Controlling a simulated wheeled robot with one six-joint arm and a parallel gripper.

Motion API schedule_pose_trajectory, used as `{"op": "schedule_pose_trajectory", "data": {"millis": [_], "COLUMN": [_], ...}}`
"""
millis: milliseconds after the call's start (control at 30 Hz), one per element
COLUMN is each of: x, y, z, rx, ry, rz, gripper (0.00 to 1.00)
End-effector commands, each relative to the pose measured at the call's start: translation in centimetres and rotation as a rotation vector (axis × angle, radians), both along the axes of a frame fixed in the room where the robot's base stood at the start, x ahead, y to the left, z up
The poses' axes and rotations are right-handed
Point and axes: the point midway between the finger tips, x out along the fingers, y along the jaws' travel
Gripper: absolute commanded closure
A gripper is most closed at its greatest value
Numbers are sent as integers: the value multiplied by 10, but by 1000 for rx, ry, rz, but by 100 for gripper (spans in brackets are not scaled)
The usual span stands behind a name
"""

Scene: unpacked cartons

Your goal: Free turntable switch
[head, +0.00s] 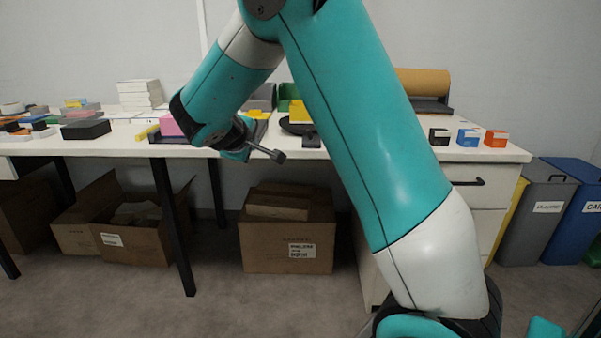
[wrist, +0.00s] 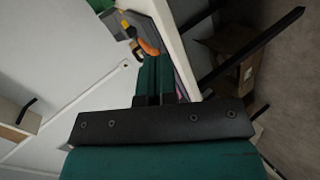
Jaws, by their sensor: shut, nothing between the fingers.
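A dark round disc, likely the turntable (head: 290,127), lies on the white table near its front edge, partly hidden behind my arm. A yellow block (head: 299,111) stands on or just behind it; I cannot tell which. A small black piece (head: 311,140), possibly the switch, sits at the disc's front right. My gripper (head: 240,152) is left of the disc at the table's front edge. In the wrist view its teal fingers (wrist: 155,78) are together and empty. An orange item (wrist: 148,47) shows just beyond the fingertips, and I cannot tell what it is.
The white table (head: 390,150) holds a pink block (head: 170,125), a white stack (head: 140,94) and several small boxes at the right. Open cartons (head: 288,245) stand on the floor below. Grey and blue bins (head: 578,215) stand at the right. The floor in front is clear.

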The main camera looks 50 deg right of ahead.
Motion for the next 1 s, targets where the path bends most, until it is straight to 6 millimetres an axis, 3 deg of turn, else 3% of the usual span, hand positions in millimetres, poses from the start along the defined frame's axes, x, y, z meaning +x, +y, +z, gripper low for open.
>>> {"op": "schedule_pose_trajectory", "data": {"millis": [33,133,300,500,1000], "x": [8,16,17,15,17], "y": [-23,-58,-86,-93,-98], "z": [-40,-57,-71,-70,-62], "rx": [-127,-371,-669,-801,-805], "ry": [11,45,129,178,181], "rz": [-30,-83,-152,-184,-185], "gripper": [100,100,100,100,100]}}
